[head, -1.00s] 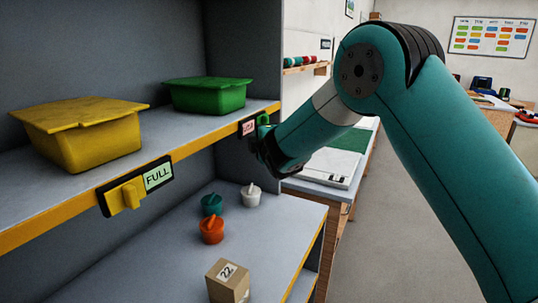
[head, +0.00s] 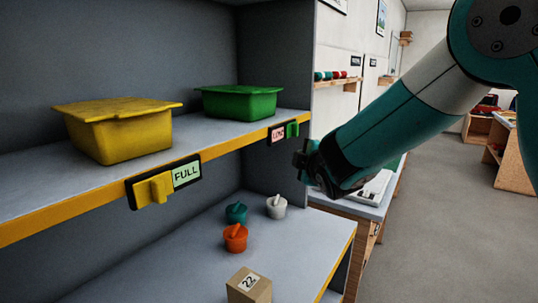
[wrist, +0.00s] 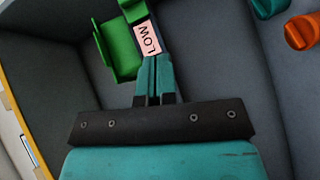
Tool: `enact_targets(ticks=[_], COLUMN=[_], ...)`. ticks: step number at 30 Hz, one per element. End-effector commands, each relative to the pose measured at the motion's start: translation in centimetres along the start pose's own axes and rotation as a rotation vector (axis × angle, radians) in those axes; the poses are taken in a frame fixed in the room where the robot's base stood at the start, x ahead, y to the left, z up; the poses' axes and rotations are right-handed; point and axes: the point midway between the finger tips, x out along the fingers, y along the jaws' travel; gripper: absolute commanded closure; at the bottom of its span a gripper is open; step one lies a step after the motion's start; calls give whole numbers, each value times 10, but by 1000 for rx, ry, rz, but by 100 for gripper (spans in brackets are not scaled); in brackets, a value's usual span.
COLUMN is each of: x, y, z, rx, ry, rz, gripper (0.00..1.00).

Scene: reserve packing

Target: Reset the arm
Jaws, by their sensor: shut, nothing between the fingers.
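I cannot tell the exact gap, but no contact shows. My arm reaches in from the upper right of the head view.
A yellow bin (head: 118,135) and a green bin (head: 240,103) stand on the upper shelf, above a FULL sign (head: 186,174). Open floor (head: 430,240) lies right.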

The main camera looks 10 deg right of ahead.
Motion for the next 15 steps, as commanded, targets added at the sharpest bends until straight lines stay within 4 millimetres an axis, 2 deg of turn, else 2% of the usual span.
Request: enact_targets(ticks=[2,5,8,9,12,15], x=[-27,-80,-150,-180,-250,-307], y=[-11,-37,-65,-75,-95,-108], z=[2,-3,-13,-18,-25,-27], rx=[193,475,706,779,891,936], ry=[-21,-71,-157,-200,-314,-421], rz=[-150,-411,-691,-798,-1026,-1190], gripper=[100,100,100,100,100,100])
